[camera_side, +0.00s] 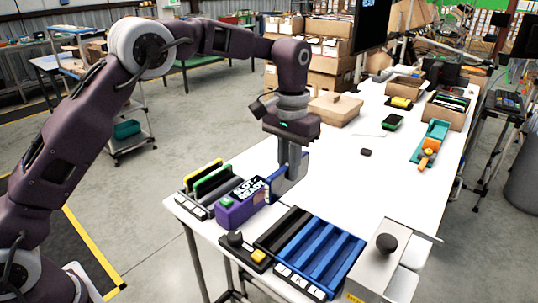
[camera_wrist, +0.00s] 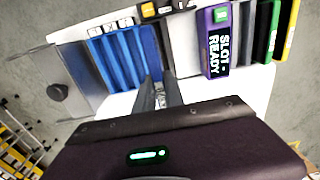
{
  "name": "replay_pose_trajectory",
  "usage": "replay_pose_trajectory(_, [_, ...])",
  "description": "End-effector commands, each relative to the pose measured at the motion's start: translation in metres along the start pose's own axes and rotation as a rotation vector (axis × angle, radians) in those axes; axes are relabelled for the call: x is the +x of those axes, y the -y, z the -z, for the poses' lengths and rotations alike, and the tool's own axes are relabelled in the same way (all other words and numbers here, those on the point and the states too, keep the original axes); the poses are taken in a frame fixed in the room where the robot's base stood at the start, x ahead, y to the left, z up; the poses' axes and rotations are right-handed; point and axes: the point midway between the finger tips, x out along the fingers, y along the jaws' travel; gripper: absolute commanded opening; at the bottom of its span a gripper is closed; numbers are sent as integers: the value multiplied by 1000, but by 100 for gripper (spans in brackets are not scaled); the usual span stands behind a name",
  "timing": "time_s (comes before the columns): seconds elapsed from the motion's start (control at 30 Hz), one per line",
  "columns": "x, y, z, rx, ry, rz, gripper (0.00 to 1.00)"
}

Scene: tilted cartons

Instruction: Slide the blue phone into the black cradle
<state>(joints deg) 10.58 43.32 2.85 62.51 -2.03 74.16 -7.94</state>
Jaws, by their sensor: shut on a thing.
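My gripper (camera_side: 291,176) points straight down over the white table and is shut on a blue, flat, upright piece, which looks like the blue phone (camera_side: 280,191). It stands just behind the purple box, and the fingers hide part of it. A black cradle bay (camera_side: 281,229) lies in front, beside the blue bays. A dark rack (camera_side: 193,203) at left holds a yellow and a green phone. I cannot tell which black one the task names.
The purple box (camera_side: 240,208) with a "SLOT READY" display stands close to the gripper. Blue bays (camera_side: 322,252) and a grey box with a black knob (camera_side: 386,243) are at the front right. The white table (camera_side: 345,190) is clear right of the gripper.

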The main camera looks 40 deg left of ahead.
Motion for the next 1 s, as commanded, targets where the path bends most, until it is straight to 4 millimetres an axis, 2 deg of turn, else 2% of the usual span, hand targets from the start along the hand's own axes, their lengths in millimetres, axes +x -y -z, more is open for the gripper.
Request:
replay_pose_trajectory(0.03, [12,2,0,-1,4,2,0])
replay_pose_trajectory(0.4, [86,3,0,0,3,1,0])
replay_pose_trajectory(1.0, [134,3,0,0,1,0,0])
